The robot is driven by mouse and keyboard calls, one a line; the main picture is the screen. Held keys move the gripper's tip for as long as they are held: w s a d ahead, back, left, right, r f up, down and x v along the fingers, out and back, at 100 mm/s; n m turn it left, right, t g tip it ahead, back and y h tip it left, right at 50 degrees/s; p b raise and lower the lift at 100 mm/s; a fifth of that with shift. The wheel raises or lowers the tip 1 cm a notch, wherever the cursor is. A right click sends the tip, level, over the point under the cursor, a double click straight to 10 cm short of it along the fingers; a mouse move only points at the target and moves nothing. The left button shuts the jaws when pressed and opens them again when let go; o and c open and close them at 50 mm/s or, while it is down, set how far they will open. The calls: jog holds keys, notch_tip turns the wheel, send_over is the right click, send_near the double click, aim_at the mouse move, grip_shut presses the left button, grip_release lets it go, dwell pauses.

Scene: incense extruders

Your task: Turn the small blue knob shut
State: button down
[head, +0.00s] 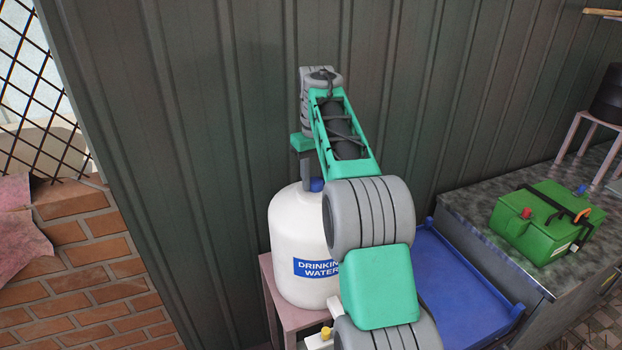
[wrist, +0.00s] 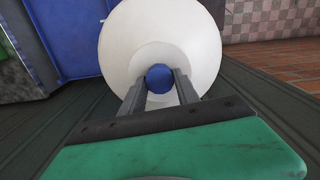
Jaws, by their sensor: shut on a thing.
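The small blue knob (wrist: 160,78) sits on top of the white drinking-water container (head: 292,240). In the wrist view my gripper (wrist: 161,73) has one finger on each side of the knob and is shut on it. In the head view the knob (head: 317,185) shows beside my gripper's finger, and my gripper (head: 308,178) reaches down to the container's top. My arm hides the container's right side. The container (wrist: 120,45) is seen from above in the wrist view, upright with a round shoulder.
The container stands on a pinkish stool (head: 267,275) against a dark ribbed metal wall (head: 210,120). A blue tray (head: 455,285) and a green box (head: 545,215) on a dark counter (head: 480,210) are to the right. A brick wall (head: 95,245) is at left. A yellow-topped item (head: 326,332) shows low down.

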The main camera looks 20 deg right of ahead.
jog(key=m, duration=0.4)
jog(key=shift+s+f+m, duration=0.1)
jog(key=shift+f+m, duration=0.05)
jog(key=shift+m, duration=0.15)
jog(key=m, duration=0.4)
dwell(0.3)
jog(key=c, duration=1.4)
grip_release()
jog(key=shift+f, duration=0.1)
jog(key=o, duration=0.3)
jog(key=shift+s, duration=0.15)
jog(key=shift+o, duration=1)
jog(key=shift+r, duration=0.2)
